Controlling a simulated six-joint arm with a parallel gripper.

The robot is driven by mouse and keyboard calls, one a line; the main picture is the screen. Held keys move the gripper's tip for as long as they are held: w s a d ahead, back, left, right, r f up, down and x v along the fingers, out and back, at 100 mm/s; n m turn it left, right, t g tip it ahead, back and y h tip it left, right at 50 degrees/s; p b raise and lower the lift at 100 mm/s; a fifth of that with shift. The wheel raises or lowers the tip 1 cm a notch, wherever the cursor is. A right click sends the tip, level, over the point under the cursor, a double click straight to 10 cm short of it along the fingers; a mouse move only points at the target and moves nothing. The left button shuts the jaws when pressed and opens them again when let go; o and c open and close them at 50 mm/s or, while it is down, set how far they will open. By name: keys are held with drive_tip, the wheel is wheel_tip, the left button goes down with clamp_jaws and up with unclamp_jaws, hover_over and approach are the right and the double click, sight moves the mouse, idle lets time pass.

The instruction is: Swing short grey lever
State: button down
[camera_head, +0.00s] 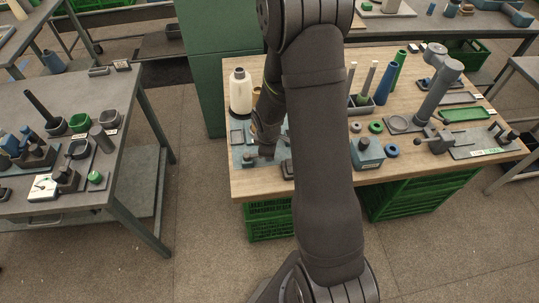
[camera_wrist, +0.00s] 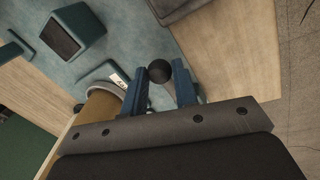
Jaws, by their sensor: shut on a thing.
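In the wrist view, the two blue fingers of my gripper (camera_wrist: 160,80) stand on either side of a dark ball knob (camera_wrist: 158,71), closed on it. A blue-grey base plate (camera_wrist: 120,28) lies beneath. In the head view, my gripper (camera_head: 263,150) is low over the base plate (camera_head: 240,159) at the left end of the wooden table, and my arm hides much of this area.
A blue-grey block with a dark top (camera_wrist: 72,32) stands on the plate. A tan cylinder (camera_wrist: 98,108) is close beside my left finger. A white bottle (camera_head: 240,93) stands behind my gripper. Bare wooden tabletop (camera_wrist: 222,40) lies right of the plate.

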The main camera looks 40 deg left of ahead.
drive_tip(key=shift+w+a+n, duration=0.45)
drive_tip(key=shift+a+n, duration=0.05)
drive_tip(key=shift+n, duration=0.4)
drive_tip(key=c, duration=1.1)
unclamp_jaws()
drive_tip(key=shift+c, duration=0.2)
wheel_tip(320, 180, up, 17)
drive_tip(key=s+d, duration=0.2)
drive_tip(key=shift+s, duration=0.35)
drive_tip(key=w+f, duration=0.1)
drive_tip(key=f, duration=0.4)
drive_tip(key=a+f, duration=0.1)
drive_tip(key=f, duration=0.5)
drive_tip(key=w+a+f, duration=0.1)
drive_tip(key=f, duration=0.4)
drive_tip(key=shift+w+f, duration=0.35)
